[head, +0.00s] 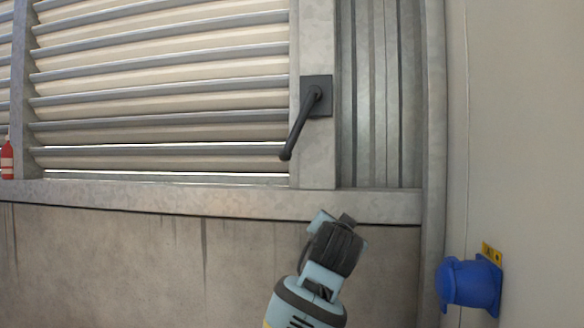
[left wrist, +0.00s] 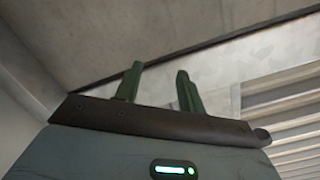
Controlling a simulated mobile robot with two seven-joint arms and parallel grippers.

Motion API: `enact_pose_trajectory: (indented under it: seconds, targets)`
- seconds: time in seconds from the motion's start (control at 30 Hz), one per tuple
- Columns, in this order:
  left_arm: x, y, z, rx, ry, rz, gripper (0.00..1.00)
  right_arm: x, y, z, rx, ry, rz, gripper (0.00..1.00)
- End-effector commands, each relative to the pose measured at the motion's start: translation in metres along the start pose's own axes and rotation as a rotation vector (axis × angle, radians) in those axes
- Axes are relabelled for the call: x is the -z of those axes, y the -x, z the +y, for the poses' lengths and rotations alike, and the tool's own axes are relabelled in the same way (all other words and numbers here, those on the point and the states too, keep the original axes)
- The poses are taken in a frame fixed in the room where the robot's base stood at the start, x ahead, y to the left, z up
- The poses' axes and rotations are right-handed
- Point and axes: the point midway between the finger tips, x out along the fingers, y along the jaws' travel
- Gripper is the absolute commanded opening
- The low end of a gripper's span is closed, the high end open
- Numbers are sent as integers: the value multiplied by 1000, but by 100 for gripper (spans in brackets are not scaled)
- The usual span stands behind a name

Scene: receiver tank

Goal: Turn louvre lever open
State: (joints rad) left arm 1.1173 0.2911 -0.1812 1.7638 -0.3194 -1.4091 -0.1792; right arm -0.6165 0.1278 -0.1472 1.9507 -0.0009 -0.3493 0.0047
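The louvre lever (head: 300,125) is a dark grey handle on a square dark plate, fixed to the grey post right of the louvres. It slants from its pivot down and to the left, its rounded end lowest. An arm rises from the bottom of the head view, and from the wrist view I take it as my left one. Its gripper (head: 334,217) is below the lever, in front of the ledge, apart from the handle. In the left wrist view the two green fingers of my left gripper (left wrist: 158,85) stand apart with nothing between them. My right gripper is not in view.
Louvre slats (head: 160,90) fill the left; they also show in the left wrist view (left wrist: 290,120). A grey ledge (head: 200,198) runs below them over a concrete wall. A red bottle (head: 7,160) stands far left. A blue socket (head: 470,282) juts from the right wall.

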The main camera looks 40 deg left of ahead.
Motion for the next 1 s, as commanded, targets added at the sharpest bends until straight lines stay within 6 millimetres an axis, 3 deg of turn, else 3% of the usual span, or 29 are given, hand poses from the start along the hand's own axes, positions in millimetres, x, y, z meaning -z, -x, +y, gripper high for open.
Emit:
enact_pose_trajectory:
  seconds: [0.03,0.2,0.4,0.53,0.73,1.0]
  targets:
    - [20,7,-25,35,20,8,40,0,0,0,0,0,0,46]
    - [67,36,-98,131,82,1,40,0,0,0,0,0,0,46]
    - [98,69,-158,202,147,-9,40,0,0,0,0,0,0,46]
    - [106,81,-177,223,170,-13,40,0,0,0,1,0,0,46]
    - [108,84,-183,230,178,-16,40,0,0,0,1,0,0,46]
    - [106,65,-187,229,177,-19,40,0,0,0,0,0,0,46]
